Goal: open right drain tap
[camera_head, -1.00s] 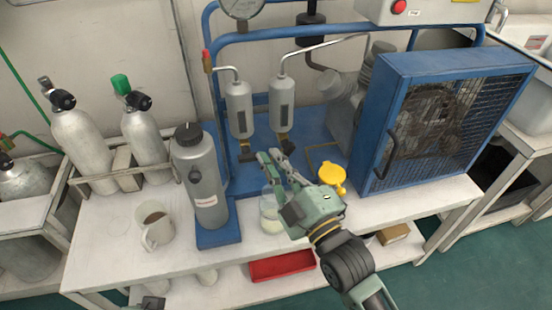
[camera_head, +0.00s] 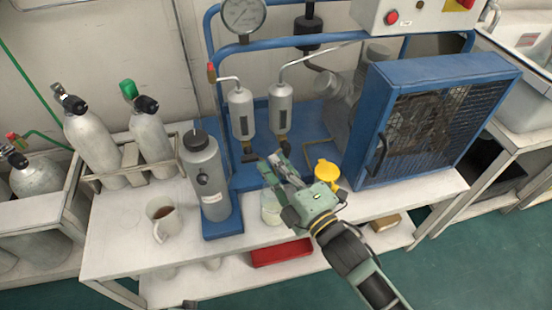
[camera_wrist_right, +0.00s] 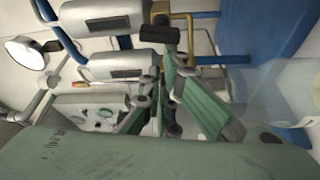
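Two grey canisters hang on the blue frame. The right canister (camera_head: 280,108) has a small black-handled drain tap (camera_head: 285,147) under it; the left canister (camera_head: 241,113) has its own tap (camera_head: 248,153). My right gripper (camera_head: 272,163) is open and empty, its fingertips in front of and just below the taps, nearer the right one. In the right wrist view the picture lies sideways; the fingers (camera_wrist_right: 168,78) partly cover one tap, while a black handle (camera_wrist_right: 160,34) shows above them. Contact cannot be told. A dark tip at the head view's bottom edge, perhaps my left gripper (camera_head: 186,305), barely shows.
A yellow funnel-like part (camera_head: 325,172) stands right of my gripper and a glass jar (camera_head: 270,208) just below it. The blue caged fan (camera_head: 440,115) blocks the right side. A grey bottle (camera_head: 206,175) and a mug (camera_head: 163,222) stand to the left.

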